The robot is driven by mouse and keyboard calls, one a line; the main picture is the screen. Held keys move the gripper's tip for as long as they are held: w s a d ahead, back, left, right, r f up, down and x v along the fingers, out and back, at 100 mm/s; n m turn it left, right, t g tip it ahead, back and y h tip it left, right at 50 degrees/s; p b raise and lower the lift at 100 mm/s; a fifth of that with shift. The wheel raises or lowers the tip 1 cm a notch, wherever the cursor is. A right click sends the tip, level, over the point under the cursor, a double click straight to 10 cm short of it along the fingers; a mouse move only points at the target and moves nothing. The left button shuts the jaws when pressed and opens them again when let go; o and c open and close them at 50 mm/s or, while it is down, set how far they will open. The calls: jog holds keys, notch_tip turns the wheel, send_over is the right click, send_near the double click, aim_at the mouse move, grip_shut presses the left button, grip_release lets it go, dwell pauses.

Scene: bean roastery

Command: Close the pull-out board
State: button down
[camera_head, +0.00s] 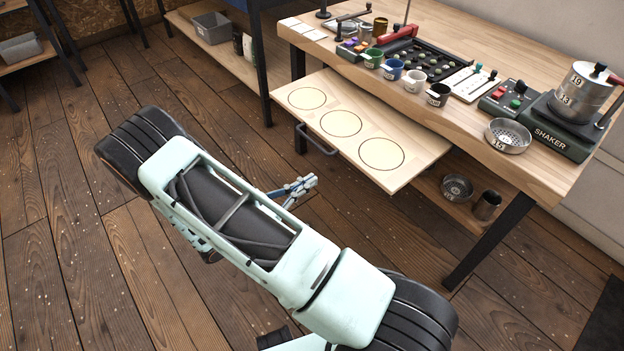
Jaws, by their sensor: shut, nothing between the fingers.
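The pull-out board (316,112) is a pale wooden panel with three dark circle outlines, and it sticks out from under the front of the wooden table. A dark bar handle (316,141) is on its front edge, left of the middle. My gripper (313,181) is shut and empty. In the picture it shows just below the handle and the board's front edge, over the floor, apart from the handle. My pale green arm covers the floor in the lower middle and partly hides the gripper's base.
The table (485,111) carries several cups (391,69), a perforated bowl (508,137), a control box (507,98) and a shaker (555,130) with stacked sieves. A lower shelf (470,166) holds a bowl and a metal cup. A dark table leg (490,242) stands at right. Floor at left is clear.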

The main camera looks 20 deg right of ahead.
jog(key=b, duration=0.2)
send_near(370, 144)
jog(key=shift+s+a, duration=0.2)
jog(key=shift+a, duration=0.5)
jog(key=b+x, duration=0.1)
jog(key=x, duration=2.4)
jog(key=shift+f, duration=0.1)
jog(key=shift+w+d, duration=0.15)
jog(key=shift+d, duration=0.2)
jog(key=shift+a, duration=0.1)
jog(key=shift+a, duration=0.3)
jog(key=p+v, duration=0.2)
jog(key=v, duration=1.1)
jog(key=shift+s+a, duration=0.2)
jog(key=shift+s, duration=0.05)
